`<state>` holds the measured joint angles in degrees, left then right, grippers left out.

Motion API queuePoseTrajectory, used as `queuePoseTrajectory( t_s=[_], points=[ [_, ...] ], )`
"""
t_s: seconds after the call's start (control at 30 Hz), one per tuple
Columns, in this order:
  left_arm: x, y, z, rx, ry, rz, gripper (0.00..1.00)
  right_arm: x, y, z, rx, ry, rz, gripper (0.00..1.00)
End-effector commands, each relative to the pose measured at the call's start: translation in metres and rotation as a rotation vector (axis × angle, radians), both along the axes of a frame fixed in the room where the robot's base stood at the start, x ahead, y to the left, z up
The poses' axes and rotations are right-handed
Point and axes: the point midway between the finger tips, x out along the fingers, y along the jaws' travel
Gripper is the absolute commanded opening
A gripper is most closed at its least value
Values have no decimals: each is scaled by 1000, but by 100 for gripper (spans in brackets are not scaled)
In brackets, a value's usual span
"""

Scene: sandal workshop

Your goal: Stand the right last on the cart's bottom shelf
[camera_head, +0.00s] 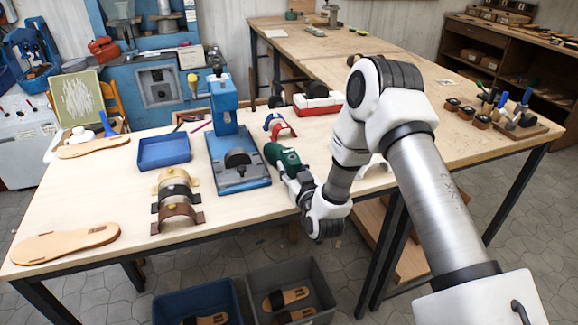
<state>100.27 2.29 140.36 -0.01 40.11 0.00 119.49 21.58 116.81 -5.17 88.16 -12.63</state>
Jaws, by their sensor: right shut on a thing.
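My right arm reaches in from the lower right over the workbench. My right gripper (296,178) points away from me and is shut on a dark green rounded object (283,157), which I take to be the right last. The gripper covers its near end, and the object is low over the bench top beside the blue press. I cannot tell whether it touches the bench. The cart cannot be made out for certain; wooden boards (413,262) show below the bench, partly behind my arm. My left gripper is not in view.
The workbench (100,200) holds a blue press (240,172), a blue tray (164,151), curved strap pieces (177,217) and tan soles (65,243). A blue crate (160,306) and a grey crate (325,290) with sandals stand below. Tools (510,110) sit at the right.

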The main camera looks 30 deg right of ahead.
Motion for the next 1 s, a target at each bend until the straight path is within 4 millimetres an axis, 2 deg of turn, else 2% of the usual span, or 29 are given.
queuePoseTrajectory(
  t_s=[0.37, 0.4, 0.43, 0.47, 0.83, 1.0],
  points=[
    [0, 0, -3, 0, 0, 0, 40, 0, 0, -7, 0, -5, 0, 9],
    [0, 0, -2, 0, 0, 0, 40, 0, 0, -6, 0, -2, 0, 54],
    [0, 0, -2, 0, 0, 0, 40, 0, 0, -6, 0, -2, 0, 65],
    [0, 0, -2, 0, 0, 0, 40, 0, 0, -6, 0, -2, 0, 69],
    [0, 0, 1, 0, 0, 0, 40, -2, 1, -2, 1, -1, 0, 69],
    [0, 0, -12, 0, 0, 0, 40, -32, 8, -7, 2, 1, 0, 69]
  ],
)
